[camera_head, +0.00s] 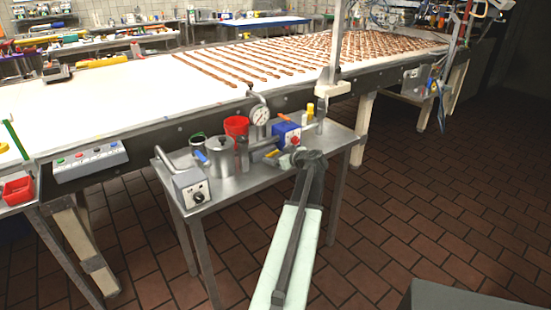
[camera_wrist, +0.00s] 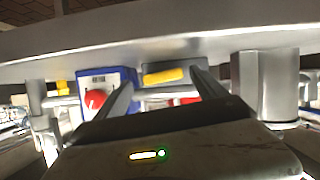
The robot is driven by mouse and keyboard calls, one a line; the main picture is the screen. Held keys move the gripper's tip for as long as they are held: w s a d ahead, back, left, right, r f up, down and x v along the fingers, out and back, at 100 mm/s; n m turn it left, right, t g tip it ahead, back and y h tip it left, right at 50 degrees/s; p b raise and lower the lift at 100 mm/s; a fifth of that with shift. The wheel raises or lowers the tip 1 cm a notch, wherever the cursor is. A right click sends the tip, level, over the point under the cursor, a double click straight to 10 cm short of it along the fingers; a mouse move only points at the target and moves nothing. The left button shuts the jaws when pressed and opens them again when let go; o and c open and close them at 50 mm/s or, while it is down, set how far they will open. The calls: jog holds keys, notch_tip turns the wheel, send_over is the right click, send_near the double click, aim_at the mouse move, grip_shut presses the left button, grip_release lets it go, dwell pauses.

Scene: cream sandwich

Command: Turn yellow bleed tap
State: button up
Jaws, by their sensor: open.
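The yellow bleed tap (camera_head: 271,154) shows as a small yellow handle low on the steel table's fittings, beside the blue box. In the wrist view the yellow handle (camera_wrist: 166,75) lies in front of a grey block, between the lines of my two fingers. My gripper (camera_head: 298,157) reaches over the table's front edge, close to the tap. In the wrist view its fingers (camera_wrist: 163,82) are spread apart with nothing held. I cannot tell how much gap is left between the fingertips and the handle.
A blue box with a red knob (camera_head: 287,134) stands right of the tap. A steel pot (camera_head: 220,157), red cup (camera_head: 236,126), pressure gauge (camera_head: 259,114) and a control box with a black knob (camera_head: 193,189) crowd the steel table (camera_head: 245,181). The conveyor (camera_head: 140,103) runs behind. Tiled floor is open at right.

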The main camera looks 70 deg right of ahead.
jog(key=shift+w+d+f, duration=0.15)
jog(key=shift+w+d, duration=0.05)
jog(key=shift+w, duration=0.25)
jog(key=c, duration=1.3)
jog(key=shift+d+f+m, duration=0.1)
jog(key=shift+m, duration=0.2)
jog(key=shift+c, duration=0.4)
jog(key=shift+s+y, duration=0.1)
jog(key=shift+y, duration=0.2)
jog(key=o, duration=1.4)
